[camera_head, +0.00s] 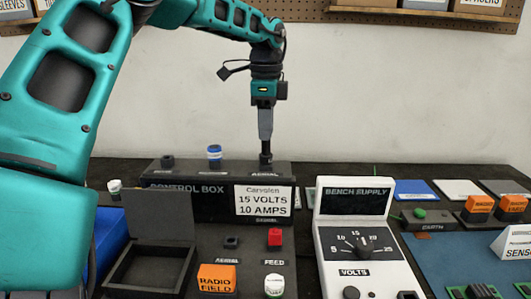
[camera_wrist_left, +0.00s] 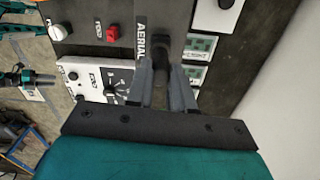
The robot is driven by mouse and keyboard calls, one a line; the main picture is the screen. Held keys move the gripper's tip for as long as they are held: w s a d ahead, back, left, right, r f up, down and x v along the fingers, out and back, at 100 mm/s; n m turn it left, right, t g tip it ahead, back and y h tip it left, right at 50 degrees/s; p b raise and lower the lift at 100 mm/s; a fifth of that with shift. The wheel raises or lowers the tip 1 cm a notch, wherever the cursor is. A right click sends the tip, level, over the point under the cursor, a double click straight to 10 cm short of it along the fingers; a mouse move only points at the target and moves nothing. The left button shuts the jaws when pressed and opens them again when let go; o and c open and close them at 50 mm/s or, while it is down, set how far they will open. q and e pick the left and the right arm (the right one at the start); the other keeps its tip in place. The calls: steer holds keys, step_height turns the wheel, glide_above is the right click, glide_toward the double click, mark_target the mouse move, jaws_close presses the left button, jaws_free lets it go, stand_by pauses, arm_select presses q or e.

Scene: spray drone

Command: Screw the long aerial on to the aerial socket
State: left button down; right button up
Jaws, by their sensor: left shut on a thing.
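My left gripper (camera_head: 265,138) points straight down over the aerial position at the right end of the control box (camera_head: 215,206). Its fingers are shut on a black cylindrical piece (camera_head: 265,160) at the aerial socket. In the left wrist view this piece (camera_wrist_left: 172,50) shows between the fingers, beside the AERIAL label. I cannot tell whether it is the base of the long aerial or part of the socket; the socket itself is hidden. No long rod shows clearly. What looks like my right gripper (camera_wrist_left: 42,78) is small at the left of the wrist view, off the bench.
A blue cap (camera_head: 214,155) and a black cap (camera_head: 167,162) stand on the box top. An open dark tray (camera_head: 150,262) lies in front. The bench supply (camera_head: 350,220) stands close on the right. Orange blocks (camera_head: 480,205) are farther right.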

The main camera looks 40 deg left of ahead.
arm_select(q)
steer(key=shift+r+n+p, duration=0.15)
steer(key=shift+n+p, duration=0.2)
steer(key=shift+n, duration=0.45)
steer(key=n, duration=0.2)
steer(key=shift+n+p, duration=0.3)
steer(key=shift+p, duration=0.05)
steer(key=n, duration=0.4)
steer(key=shift+p, duration=0.3)
steer(key=c, duration=0.9)
jaws_free()
step_height(320, 180, up, 13)
steer(key=shift+f+p, duration=0.15)
steer(key=shift+p, duration=1.05)
